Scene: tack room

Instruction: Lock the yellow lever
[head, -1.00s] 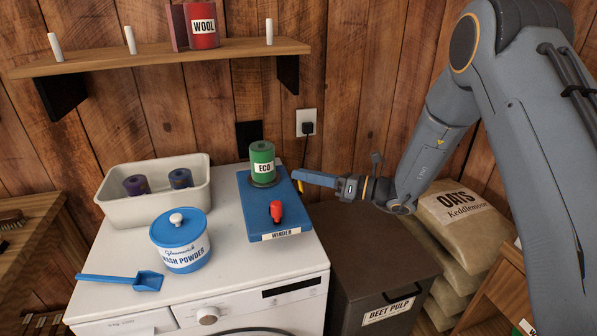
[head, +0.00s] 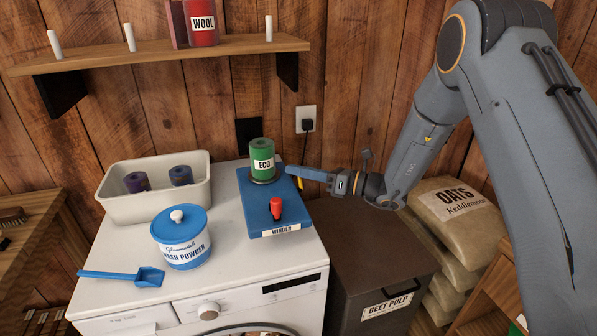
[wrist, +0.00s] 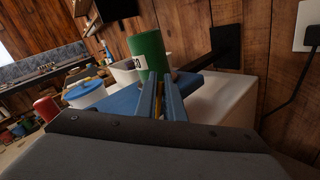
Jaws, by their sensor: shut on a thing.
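The blue winder (head: 258,222) lies on the washing machine, with a green ECO spool (head: 262,158) upright at its far end. A red knob (head: 276,208) stands near its front. The yellow lever (head: 300,184) shows as a small piece at the winder's right edge, mostly hidden under my gripper. My gripper (head: 289,171) reaches in from the right, its blue fingers close beside the spool. In the wrist view, the fingers (wrist: 161,90) are shut with a strip of the yellow lever (wrist: 158,101) between them, in front of the green spool (wrist: 148,54). The lever's exact angle is hidden.
A washing machine (head: 225,270) carries a wash powder tub (head: 182,248), a blue scoop (head: 148,277) and a cream bin (head: 125,211) holding spools. The beet pulp bin (head: 365,250) stands right, below my arm. A socket with a plug (head: 307,122) is on the wall behind.

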